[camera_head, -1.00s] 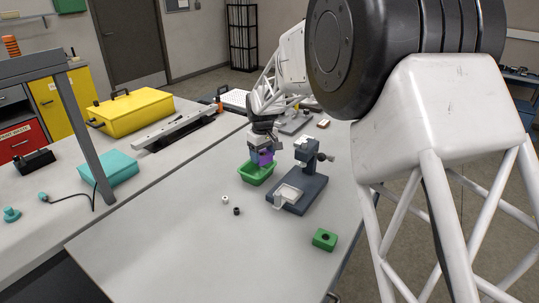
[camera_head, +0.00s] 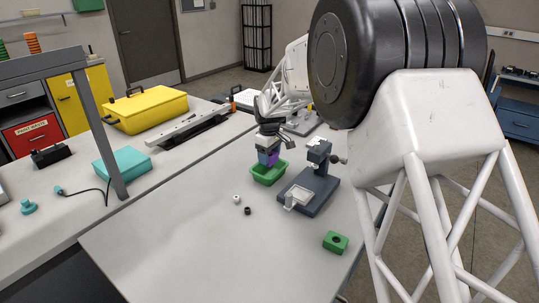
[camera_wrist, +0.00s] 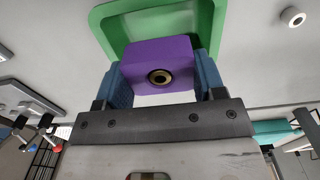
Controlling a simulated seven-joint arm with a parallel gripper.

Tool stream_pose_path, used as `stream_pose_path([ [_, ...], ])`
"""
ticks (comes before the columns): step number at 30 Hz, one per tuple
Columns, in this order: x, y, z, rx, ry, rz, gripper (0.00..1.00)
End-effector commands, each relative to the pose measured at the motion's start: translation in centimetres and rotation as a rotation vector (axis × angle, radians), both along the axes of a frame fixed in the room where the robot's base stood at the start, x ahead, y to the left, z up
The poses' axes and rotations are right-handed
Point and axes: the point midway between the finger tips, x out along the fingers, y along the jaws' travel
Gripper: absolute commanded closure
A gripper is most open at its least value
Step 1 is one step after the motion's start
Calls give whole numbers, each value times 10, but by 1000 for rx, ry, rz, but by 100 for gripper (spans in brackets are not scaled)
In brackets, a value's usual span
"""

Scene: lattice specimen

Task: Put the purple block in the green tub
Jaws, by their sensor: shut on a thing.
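The purple block (camera_wrist: 158,68) is held between the two blue fingers of my gripper (camera_wrist: 160,85) in the wrist view. A round brass-rimmed hole shows in its face. In the head view the purple block (camera_head: 272,158) is at the green tub (camera_head: 266,178), with the tub's near wall below it. My gripper (camera_head: 268,150) is shut on the block, at or just above the tub's opening. The green tub (camera_wrist: 112,22) also shows behind the block in the wrist view. Whether the block touches the tub floor cannot be told.
A dark blue-grey stand (camera_head: 312,200) with a pale tray is close to the tub's right. A green block with a hole (camera_head: 336,242) lies nearer. A white ring (camera_head: 237,199) and a black ring (camera_head: 248,211) lie in front. The table's near left is clear.

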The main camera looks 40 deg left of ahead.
Motion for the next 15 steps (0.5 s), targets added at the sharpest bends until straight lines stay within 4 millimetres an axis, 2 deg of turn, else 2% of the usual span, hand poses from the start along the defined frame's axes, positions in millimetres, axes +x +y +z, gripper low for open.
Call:
stream_pose_path([
  [15, 0, 0, -16, 0, 0, -1, 61],
])
